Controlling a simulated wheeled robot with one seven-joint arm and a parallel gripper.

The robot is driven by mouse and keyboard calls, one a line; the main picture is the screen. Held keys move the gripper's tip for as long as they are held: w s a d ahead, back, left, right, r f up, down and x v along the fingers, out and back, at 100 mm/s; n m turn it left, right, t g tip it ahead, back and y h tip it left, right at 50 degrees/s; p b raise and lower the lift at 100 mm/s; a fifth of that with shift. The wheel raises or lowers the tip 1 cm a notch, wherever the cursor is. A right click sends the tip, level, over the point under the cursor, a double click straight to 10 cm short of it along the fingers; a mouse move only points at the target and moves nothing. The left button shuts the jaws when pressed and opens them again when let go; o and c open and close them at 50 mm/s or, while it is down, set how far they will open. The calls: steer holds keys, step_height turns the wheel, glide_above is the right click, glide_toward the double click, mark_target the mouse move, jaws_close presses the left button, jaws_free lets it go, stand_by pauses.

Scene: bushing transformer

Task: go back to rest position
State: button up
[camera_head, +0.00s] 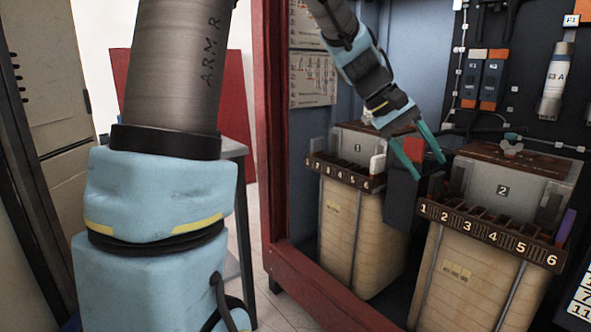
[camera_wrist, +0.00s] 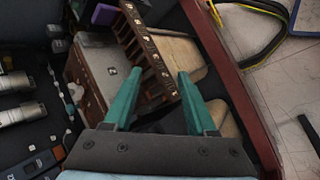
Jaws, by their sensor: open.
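My gripper (camera_head: 427,161) is open, with two teal fingers, in the head view. It hangs inside the cabinet between the two transformers, above a dark box (camera_head: 404,196). The left transformer (camera_head: 349,238), marked 1, and the right transformer (camera_head: 470,285), marked 2, each have a wooden body and a numbered strip on top. In the wrist view my gripper (camera_wrist: 157,80) has its fingers apart, with nothing held between them. The numbered strip (camera_wrist: 146,40) of a transformer lies beyond the fingertips. My arm reaches in from the top of the head view.
The cabinet's red frame (camera_head: 262,130) stands close on the left, with a low red sill (camera_head: 325,291) in front. Switches (camera_head: 493,80) and a white cylinder (camera_head: 556,80) are on the back panel. A purple piece (camera_head: 566,226) sits by the right transformer. Cables (camera_wrist: 265,22) lie on the floor outside.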

steer(key=s+a+f+t+y, duration=0.15)
steer(key=a+f, duration=0.35)
steer(key=a, duration=0.6)
steer(key=s+a+f+t+y, duration=0.1)
steer(key=a+f+y, duration=0.2)
steer(key=a+f, duration=0.55)
steer(key=s+a+f+t+y, duration=0.1)
steer(key=a+f+t+y, duration=0.15)
steer(key=a, duration=1.15)
step_height(320, 180, up, 23)
steer(key=g+p, duration=0.1)
steer(key=p, duration=2.2)
steer(key=shift+d+p, duration=0.3)
